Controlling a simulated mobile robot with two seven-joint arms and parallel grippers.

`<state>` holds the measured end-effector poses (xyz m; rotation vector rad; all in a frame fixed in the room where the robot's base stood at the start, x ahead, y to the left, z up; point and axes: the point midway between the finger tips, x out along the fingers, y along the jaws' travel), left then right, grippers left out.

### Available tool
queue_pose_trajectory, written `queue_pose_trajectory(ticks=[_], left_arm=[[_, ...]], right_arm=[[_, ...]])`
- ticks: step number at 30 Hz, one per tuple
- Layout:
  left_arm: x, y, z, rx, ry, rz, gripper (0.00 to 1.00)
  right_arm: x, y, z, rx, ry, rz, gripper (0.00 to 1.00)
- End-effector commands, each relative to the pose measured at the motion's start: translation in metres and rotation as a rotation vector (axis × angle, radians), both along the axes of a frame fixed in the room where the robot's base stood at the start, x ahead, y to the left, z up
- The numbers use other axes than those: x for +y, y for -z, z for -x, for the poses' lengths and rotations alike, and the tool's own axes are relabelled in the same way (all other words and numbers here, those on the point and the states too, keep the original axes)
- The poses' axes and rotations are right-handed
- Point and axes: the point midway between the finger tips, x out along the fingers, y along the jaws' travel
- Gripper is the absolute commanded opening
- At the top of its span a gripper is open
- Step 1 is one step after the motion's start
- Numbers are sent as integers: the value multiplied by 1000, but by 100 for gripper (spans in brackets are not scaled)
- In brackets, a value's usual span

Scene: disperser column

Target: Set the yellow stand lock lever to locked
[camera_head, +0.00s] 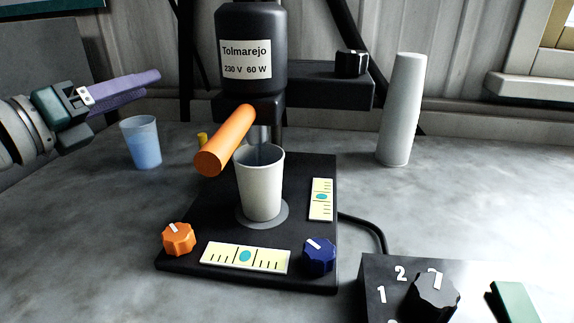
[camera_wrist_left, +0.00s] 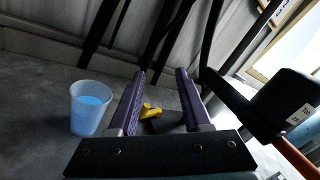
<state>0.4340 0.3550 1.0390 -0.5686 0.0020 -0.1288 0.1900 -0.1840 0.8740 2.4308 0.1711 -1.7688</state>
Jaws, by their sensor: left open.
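The yellow stand lock lever (camera_head: 202,139) shows as a small piece behind the orange handle in the head view, mostly hidden. In the left wrist view the yellow lever (camera_wrist_left: 150,110) appears between and beyond my open purple fingers. My left gripper (camera_head: 158,77) is at the upper left in the head view, its fingers pointing right, left of the disperser column and apart from it. It is open and empty in the left wrist view (camera_wrist_left: 160,75). Whether the lever is locked cannot be told. My right gripper is not in view.
The black disperser (camera_head: 252,85) has an orange handle (camera_head: 225,140) in front. A white cup (camera_head: 260,185) stands on its base plate (camera_head: 200,225). A blue-filled cup (camera_head: 141,143) stands left, a stack of white cups (camera_head: 402,110) right. A dial box (camera_head: 375,290) is front right.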

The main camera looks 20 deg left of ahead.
Motion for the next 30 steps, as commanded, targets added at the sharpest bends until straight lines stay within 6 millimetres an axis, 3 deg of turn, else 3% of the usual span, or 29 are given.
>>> queue_pose_trajectory(ticks=[1, 3, 9, 13, 19, 30], left_arm=[[2, 41, -2, -19, 36, -92, 48], [3, 62, -2, -46, 92, -216, 48], [5, 101, 1, -96, 208, -464, 48], [5, 111, 3, -111, 246, -540, 48], [2, 110, -5, -118, 258, -562, 48], [-20, 109, -58, -118, 256, -558, 48]], right_arm=[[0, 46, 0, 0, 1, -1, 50], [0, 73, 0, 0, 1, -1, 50], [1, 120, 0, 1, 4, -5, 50], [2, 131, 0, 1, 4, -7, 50], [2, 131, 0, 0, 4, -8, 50], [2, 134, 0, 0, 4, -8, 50]])
